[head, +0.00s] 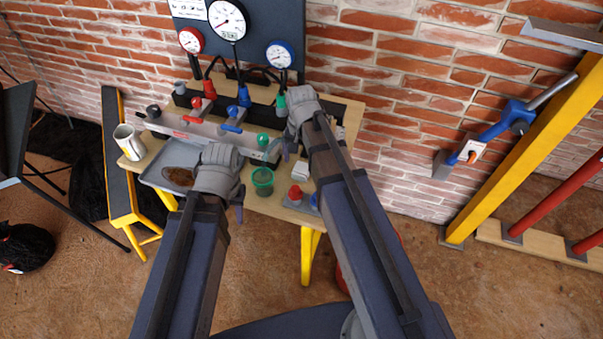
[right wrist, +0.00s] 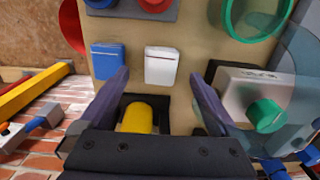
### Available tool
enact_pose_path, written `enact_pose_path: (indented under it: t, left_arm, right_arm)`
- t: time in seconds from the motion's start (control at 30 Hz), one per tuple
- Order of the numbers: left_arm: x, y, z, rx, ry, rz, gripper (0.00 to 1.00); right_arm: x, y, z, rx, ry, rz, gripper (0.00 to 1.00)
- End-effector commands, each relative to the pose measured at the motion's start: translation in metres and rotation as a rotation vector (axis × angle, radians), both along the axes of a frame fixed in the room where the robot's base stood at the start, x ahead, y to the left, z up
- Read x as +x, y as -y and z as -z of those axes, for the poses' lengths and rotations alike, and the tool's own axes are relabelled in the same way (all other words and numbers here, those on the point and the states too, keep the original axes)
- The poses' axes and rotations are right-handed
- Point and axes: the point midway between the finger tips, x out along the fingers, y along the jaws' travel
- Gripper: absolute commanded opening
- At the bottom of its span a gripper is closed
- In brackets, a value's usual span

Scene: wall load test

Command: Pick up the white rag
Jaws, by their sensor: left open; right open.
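The white rag looks like a small folded white block (right wrist: 160,66) in the right wrist view, lying on the wooden bench top. In the head view it (head: 300,170) shows just left of my right forearm. My right gripper (right wrist: 160,76) is open, with its two dark fingers on either side of the rag in the picture and nothing held; contact cannot be told. In the head view, my right gripper (head: 287,150) is over the bench's back right part. My left gripper (head: 238,200) is open over the bench's front, between the grey tray and the green cup.
A blue folded block (right wrist: 108,61) lies beside the rag. A green cup (head: 262,181), a red knob (head: 295,192), a grey tray (head: 158,175) and a metal mug (head: 130,142) share the bench. A grey box with a green knob (right wrist: 266,114) stands near my right gripper.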

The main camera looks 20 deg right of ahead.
Motion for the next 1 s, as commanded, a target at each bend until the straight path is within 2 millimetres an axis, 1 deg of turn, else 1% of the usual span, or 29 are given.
enact_pose_path:
  t: [0.03,0.2,0.3,0.4,0.67,1.0]
  left_arm:
    - [0.0,0.0,0.01,0.0,0.0,0.0,0.42]
    - [0.0,0.0,0.031,0.0,0.0,0.0,0.42]
    - [0.0,0.0,0.043,0.0,0.0,0.0,0.42]
    - [0.0,0.0,0.047,0.0,0.0,0.0,0.42]
    - [0.0,0.0,0.045,0.0,0.0,0.0,0.42]
    - [0.0,0.0,0.045,0.0,0.0,0.0,0.42]
  right_arm:
    - [0.002,0.001,0.009,0.0,0.0,0.0,0.97]
    - [0.007,0.003,0.031,0.0,0.0,0.0,0.97]
    - [0.006,0.003,0.043,0.0,0.0,0.0,0.97]
    - [0.006,0.003,0.047,0.0,0.0,0.0,0.97]
    - [0.006,0.003,0.045,0.0,0.0,0.0,0.96]
    - [0.006,0.003,0.045,0.0,0.0,0.0,0.58]
